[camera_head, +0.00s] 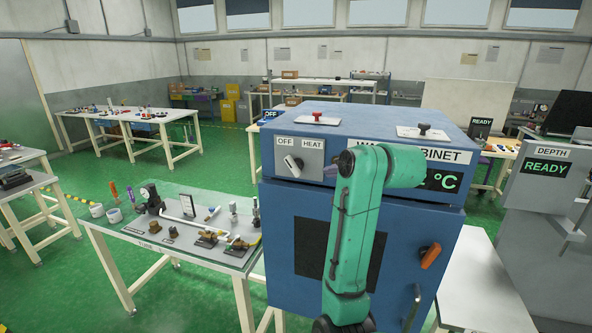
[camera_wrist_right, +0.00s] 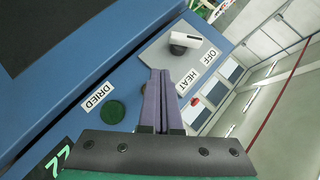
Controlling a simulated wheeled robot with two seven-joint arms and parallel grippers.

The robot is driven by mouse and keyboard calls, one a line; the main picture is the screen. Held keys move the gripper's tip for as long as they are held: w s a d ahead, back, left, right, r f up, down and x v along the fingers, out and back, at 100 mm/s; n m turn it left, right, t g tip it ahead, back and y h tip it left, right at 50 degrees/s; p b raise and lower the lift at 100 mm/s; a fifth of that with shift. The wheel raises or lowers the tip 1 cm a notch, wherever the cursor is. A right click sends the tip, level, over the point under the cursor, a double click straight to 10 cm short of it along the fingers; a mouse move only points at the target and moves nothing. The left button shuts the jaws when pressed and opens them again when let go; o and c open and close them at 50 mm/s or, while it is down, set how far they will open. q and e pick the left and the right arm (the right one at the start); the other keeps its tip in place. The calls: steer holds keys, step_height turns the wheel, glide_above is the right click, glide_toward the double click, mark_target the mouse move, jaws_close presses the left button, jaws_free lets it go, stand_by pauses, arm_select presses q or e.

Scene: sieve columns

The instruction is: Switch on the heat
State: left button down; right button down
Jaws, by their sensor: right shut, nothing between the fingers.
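The blue cabinet (camera_head: 290,235) stands in the middle of the head view. A grey switch plate (camera_head: 313,155) with OFF and HEAT labels is on its upper front left. The heat switch (camera_head: 291,165) has a pale lever angled toward the OFF label. In the right wrist view, the lever (camera_wrist_right: 190,36) is on the grey plate beyond my fingers. My right gripper (camera_wrist_right: 161,75) is shut and empty, its purple fingers together near the HEAT label, apart from the lever. In the head view my right arm hides most of this gripper. My left gripper is not in view.
A round green lamp or button (camera_wrist_right: 111,112) sits by the DRIED label. An orange handle (camera_head: 431,256) is on the cabinet's lower front. Left stands a table (camera_head: 140,240) with several tools; right stands a grey DEPTH unit (camera_head: 560,200).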

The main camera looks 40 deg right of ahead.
step_height(320, 180, up, 3)
steer(key=s+m, duration=0.1)
steer(key=s, duration=0.2)
steer(key=p, duration=0.4)
glide_toward(302, 172)
steer(key=w+d, duration=0.2)
steer(key=d, duration=0.1)
steer(key=w+a+f+p, duration=0.1)
steer(key=w+a+f, duration=0.1)
steer(key=w, duration=0.1)
steer(key=shift+f+p, duration=0.3)
steer(key=shift+p, duration=0.1)
steer(key=shift+d, duration=0.1)
steer(key=shift+d+f, duration=0.1)
